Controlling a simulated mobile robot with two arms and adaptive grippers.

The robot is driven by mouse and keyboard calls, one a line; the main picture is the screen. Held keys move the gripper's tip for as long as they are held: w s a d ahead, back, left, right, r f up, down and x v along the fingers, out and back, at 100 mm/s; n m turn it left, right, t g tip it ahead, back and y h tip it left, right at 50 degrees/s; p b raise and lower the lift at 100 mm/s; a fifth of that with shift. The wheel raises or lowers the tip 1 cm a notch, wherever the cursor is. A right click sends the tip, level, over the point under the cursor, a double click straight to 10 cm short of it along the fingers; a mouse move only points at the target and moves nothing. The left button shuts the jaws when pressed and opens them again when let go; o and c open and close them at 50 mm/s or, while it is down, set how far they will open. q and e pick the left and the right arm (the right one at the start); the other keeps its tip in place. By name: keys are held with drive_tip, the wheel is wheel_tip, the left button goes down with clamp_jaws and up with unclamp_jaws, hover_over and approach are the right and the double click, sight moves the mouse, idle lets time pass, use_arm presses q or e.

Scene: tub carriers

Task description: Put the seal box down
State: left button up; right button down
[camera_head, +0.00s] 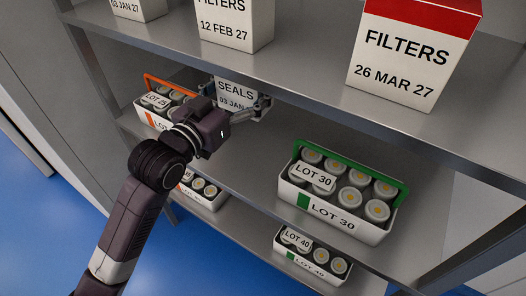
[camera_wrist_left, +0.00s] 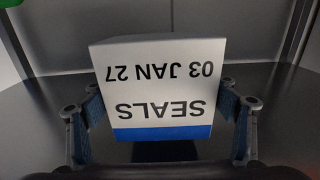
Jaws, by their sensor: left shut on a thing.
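The seal box (camera_head: 236,92) is white and labelled SEALS 03 JAN 27. It is at the middle shelf level, behind my left gripper (camera_head: 240,103), which hides part of it. In the left wrist view the seal box (camera_wrist_left: 160,80) appears upside down, with a blue band along one edge. My left gripper's blue-padded fingers (camera_wrist_left: 160,115) stand on either side of the box, shut on it. I cannot tell whether the box touches the shelf. My right gripper is not in view.
On the middle shelf (camera_head: 262,153), an orange-handled LOT 25 carrier (camera_head: 151,118) stands left of the box and a green-handled LOT 30 carrier (camera_head: 335,212) right. Bare shelf lies between. The upper shelf (camera_head: 300,80) holds FILTERS boxes (camera_head: 402,62). More carriers (camera_head: 310,266) stand below.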

use_arm(q)
drive_tip(key=shift+w+d+r+h, duration=0.1)
drive_tip(key=shift+w+d+h, duration=0.2)
drive_tip(key=shift+w+d, duration=0.1)
drive_tip(key=shift+f+b, duration=0.55)
drive_tip(key=shift+f, duration=9.3)
drive_tip(key=shift+f, duration=0.15)
drive_tip(key=o, duration=1.4)
drive_tip(key=shift+o, duration=0.2)
